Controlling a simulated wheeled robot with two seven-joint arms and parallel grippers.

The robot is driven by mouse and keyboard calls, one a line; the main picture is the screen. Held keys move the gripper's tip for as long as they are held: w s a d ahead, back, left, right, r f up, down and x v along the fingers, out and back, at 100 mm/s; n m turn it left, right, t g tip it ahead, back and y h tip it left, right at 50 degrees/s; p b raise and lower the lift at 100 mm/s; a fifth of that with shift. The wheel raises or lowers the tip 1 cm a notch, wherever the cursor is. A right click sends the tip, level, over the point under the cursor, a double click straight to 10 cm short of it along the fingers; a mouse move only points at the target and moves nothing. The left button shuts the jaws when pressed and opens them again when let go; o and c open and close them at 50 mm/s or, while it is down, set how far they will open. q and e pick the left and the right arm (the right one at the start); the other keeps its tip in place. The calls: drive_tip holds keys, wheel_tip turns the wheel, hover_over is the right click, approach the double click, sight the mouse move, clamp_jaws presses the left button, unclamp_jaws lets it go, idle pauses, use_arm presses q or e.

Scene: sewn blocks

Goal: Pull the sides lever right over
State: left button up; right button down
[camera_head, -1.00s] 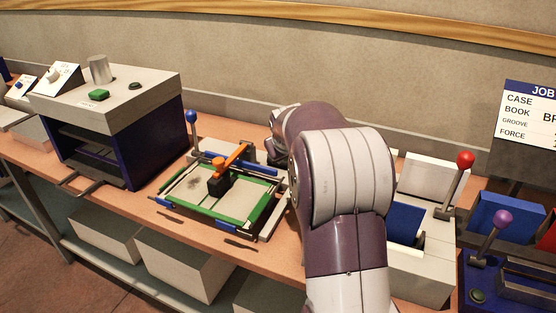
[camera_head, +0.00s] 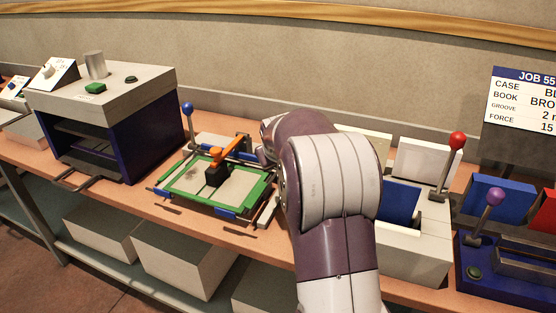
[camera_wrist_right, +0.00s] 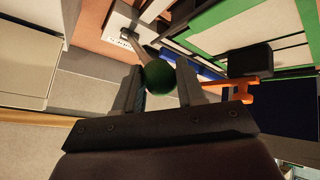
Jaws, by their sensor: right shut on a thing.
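In the right wrist view a lever with a dark green ball knob (camera_wrist_right: 160,76) points towards me, its metal rod running back to a small lettered plate (camera_wrist_right: 124,40) too small to read. My right gripper (camera_wrist_right: 162,68) has its fingers on either side of the knob and is shut on it. In the head view my right arm (camera_head: 335,190) hides this lever and the gripper. Beside the arm lies the fixture with a green-edged frame (camera_head: 178,192), light panels and an orange-handled clamp (camera_head: 216,154). My left gripper is in no view.
A blue-knobbed lever (camera_head: 187,108) stands at the fixture's back left. A grey and navy press (camera_head: 105,100) stands further left. Right of my arm are a red-knobbed lever (camera_head: 457,141) and a purple-knobbed lever (camera_head: 495,197). A job board (camera_head: 520,100) stands behind.

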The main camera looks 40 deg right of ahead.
drive_tip(key=shift+f, duration=0.15)
drive_tip(key=c, duration=0.8)
unclamp_jaws()
drive_tip(key=shift+o, duration=0.2)
drive_tip(key=shift+r, duration=0.2)
drive_tip(key=v, duration=1.2)
drive_tip(key=shift+s+a, duration=0.15)
drive_tip(key=shift+a, duration=0.05)
drive_tip(key=shift+r, duration=0.1)
